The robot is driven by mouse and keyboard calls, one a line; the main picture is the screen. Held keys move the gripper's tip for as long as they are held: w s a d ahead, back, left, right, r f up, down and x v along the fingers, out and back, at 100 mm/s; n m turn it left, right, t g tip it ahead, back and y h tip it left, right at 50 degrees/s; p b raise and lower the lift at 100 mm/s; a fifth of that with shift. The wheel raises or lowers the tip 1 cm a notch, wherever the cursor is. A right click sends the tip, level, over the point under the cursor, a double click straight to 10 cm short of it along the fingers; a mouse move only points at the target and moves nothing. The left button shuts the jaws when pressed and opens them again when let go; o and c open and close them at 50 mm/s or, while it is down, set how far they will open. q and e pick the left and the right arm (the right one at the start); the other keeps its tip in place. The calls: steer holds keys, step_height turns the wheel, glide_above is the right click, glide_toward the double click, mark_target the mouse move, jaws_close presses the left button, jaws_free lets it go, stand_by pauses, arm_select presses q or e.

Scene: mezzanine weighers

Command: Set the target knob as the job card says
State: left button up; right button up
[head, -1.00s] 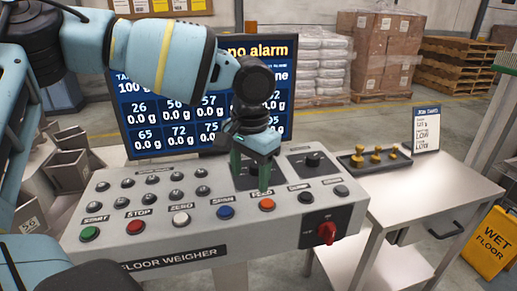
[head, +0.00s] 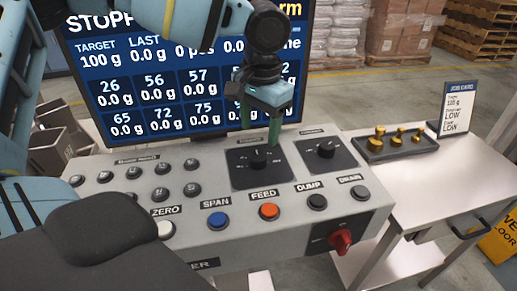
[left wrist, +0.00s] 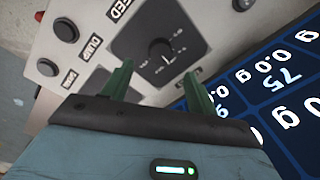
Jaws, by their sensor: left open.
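Two black knobs stand on dark dial plates at the back of the grey console: a left knob (head: 258,158) and a right knob (head: 326,149). Their plate labels are too small to read surely. My left gripper (head: 261,126) is open and empty, its green fingers pointing down above the left knob's plate. In the left wrist view this knob (left wrist: 161,50) shows just beyond and between the fingertips, apart from them. The job card (head: 455,107) stands at the right; its weight line is blurred, and two lines below read LOW. My right gripper is out of view.
The screen (head: 180,85) behind the console shows TARGET 100 g. A row of buttons, including orange FEED (head: 268,211), lines the front. A red rotary switch (head: 341,241) is at front right. A dark tray (head: 372,154) holding brass weights sits on the right table.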

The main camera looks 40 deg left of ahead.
mark_target(258, 156)
arm_select(q)
steer(key=shift+s+f, duration=0.1)
steer(key=shift+f, duration=0.35)
steer(key=f, duration=0.5)
steer(key=shift+a+f, duration=0.25)
steer(key=shift+f, duration=0.55)
